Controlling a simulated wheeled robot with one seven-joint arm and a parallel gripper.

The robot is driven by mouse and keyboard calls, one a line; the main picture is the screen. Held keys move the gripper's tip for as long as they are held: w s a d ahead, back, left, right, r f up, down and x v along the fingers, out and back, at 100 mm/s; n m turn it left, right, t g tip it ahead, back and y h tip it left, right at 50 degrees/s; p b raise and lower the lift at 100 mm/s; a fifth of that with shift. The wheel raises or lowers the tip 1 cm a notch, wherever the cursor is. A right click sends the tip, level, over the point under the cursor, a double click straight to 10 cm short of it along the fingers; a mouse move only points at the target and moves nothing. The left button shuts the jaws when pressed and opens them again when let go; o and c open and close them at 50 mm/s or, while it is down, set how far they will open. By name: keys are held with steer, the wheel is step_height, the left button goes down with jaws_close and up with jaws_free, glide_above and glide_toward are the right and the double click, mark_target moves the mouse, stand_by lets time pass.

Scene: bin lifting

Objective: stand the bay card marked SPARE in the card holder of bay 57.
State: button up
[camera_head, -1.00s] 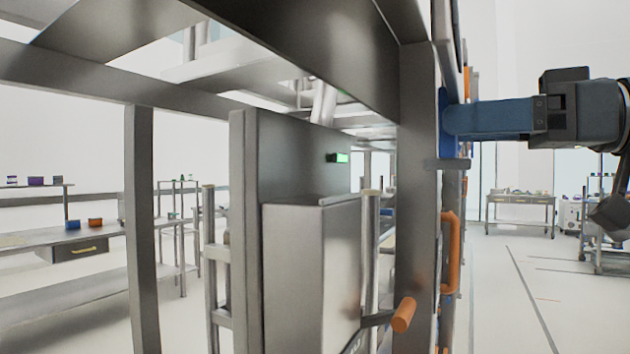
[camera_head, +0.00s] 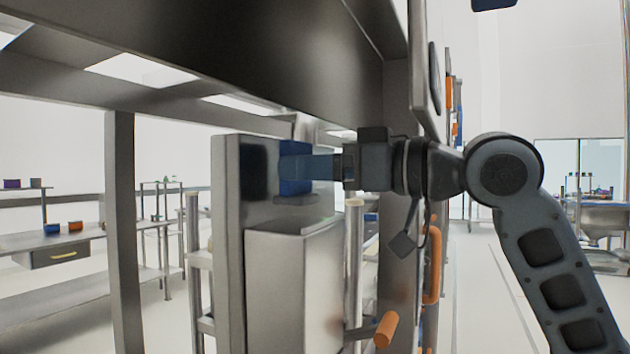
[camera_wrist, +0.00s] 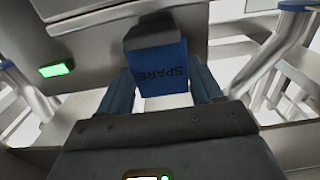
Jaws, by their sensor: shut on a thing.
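My gripper (camera_head: 293,168) is in front of the upright grey panel, above the top of the grey box. Its blue fingers are shut on the blue SPARE card (camera_wrist: 162,74), whose lettering reads upside down in the wrist view. A dark grey foot (camera_wrist: 160,29) is at the card's far end; it also shows below the fingers in the head view (camera_head: 296,198). The foot appears apart from the box top, but the gap is hard to judge. I cannot make out the card holder or a bay 57 number.
The grey box (camera_head: 292,285) stands against the panel (camera_head: 228,240). An orange-tipped handle (camera_head: 386,329) juts out at its lower right. A post (camera_head: 354,250) stands close beside the box. A heavy beam (camera_head: 250,60) runs overhead. A green-lit display (camera_wrist: 56,70) is on the panel.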

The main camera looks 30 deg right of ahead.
steer(key=shift+f, duration=1.1)
steer(key=shift+f, duration=0.2)
steer(key=o, duration=1.1)
steer(key=shift+r, duration=0.25)
steer(key=b+v, duration=0.2)
steer(key=v, duration=1)
